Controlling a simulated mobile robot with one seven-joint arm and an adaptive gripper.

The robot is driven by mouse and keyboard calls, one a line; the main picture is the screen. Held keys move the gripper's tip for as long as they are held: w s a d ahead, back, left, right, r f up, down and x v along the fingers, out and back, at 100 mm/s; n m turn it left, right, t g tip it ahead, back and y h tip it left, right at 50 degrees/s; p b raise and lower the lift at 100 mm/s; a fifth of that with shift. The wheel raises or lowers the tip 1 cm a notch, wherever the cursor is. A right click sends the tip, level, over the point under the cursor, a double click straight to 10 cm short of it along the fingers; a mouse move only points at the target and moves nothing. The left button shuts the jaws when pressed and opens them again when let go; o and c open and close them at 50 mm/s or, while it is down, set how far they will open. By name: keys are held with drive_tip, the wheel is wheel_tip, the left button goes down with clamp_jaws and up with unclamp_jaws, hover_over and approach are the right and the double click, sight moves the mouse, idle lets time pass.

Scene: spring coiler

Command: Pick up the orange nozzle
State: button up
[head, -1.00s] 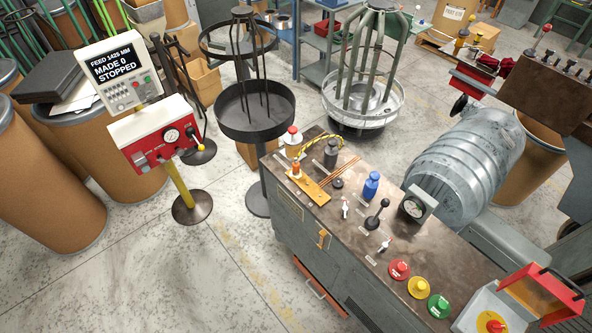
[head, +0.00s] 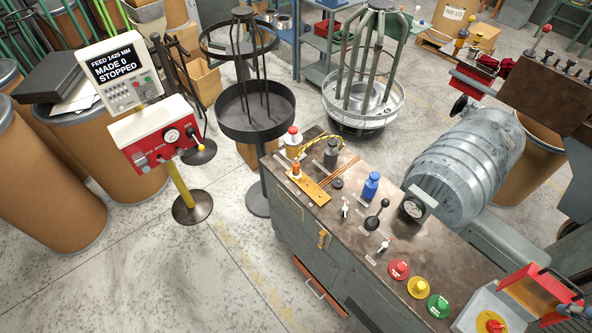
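The orange nozzle (head: 296,169) is small and stands upright at the left end of a flat yellow-brown block (head: 316,191). The block lies near the far left corner of the grey machine cabinet's top (head: 333,207). At this size I cannot tell whether the nozzle sits in a hole or just on the block. My gripper is not in the head view.
Near the nozzle stand a white bottle with a red cap (head: 293,138), a dark bottle (head: 331,153), thin copper rods (head: 343,170) and a blue bottle (head: 371,185). A black lever (head: 375,216) and coloured buttons (head: 418,287) are nearer. Open floor (head: 180,270) lies left.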

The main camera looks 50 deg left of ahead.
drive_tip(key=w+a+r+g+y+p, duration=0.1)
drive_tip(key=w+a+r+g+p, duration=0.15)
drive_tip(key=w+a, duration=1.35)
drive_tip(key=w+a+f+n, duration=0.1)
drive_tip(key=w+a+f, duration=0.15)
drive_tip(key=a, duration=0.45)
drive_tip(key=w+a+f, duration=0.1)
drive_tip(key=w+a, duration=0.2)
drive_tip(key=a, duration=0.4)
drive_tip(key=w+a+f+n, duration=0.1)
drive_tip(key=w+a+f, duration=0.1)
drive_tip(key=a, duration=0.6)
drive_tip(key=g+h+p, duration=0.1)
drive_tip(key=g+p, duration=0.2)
hover_over(296, 164)
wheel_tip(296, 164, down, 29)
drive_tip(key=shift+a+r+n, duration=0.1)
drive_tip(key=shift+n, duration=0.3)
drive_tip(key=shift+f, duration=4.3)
